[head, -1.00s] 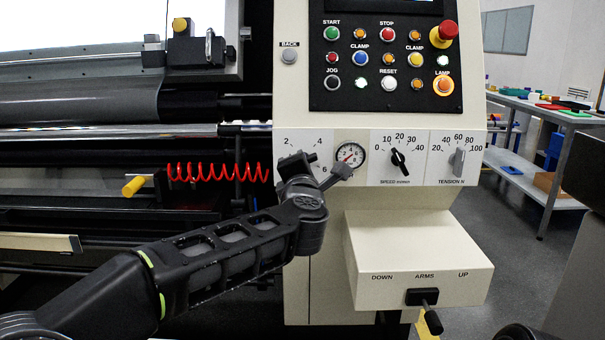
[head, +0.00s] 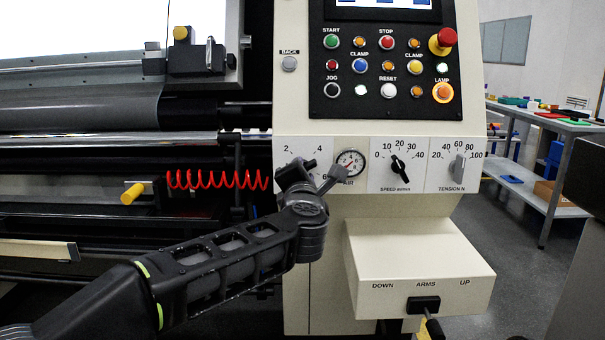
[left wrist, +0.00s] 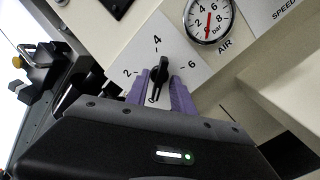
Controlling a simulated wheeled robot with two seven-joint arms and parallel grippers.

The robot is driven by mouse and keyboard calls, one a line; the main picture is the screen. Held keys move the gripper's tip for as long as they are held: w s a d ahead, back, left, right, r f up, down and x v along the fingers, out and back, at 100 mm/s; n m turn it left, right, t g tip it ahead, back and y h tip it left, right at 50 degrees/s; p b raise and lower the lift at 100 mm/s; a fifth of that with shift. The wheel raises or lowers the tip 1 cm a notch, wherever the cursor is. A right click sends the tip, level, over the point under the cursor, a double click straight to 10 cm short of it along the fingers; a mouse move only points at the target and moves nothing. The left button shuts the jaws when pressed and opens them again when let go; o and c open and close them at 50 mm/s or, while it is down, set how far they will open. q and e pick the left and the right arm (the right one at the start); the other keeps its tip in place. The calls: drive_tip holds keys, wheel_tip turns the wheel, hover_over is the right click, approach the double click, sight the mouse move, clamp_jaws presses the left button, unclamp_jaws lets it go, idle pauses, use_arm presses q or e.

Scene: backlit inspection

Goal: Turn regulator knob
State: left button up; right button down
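The regulator knob (left wrist: 160,72) is a black bar-shaped knob on a pale plate marked 2, 4, 6. In the left wrist view it stands between the two purple fingers of my left gripper (left wrist: 160,93), its bar pointing near the 4. The fingers lie on both sides of it, and a small gap seems to show beside it. In the head view my left gripper (head: 312,174) covers the knob. The round AIR gauge (head: 350,162) is just right of it, and its dial shows in the left wrist view (left wrist: 208,20). My right gripper is not in view.
SPEED (head: 399,166) and TENSION (head: 458,168) knobs sit right of the gauge, below a black button panel (head: 388,75). A cream box (head: 418,265) with an ARMS lever juts out below. A red coiled hose (head: 218,180) hangs left. Shelving (head: 545,120) stands far right.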

use_arm(q)
drive_tip(key=shift+s, duration=0.15)
drive_tip(key=s, duration=0.7)
drive_tip(key=shift+s, duration=0.25)
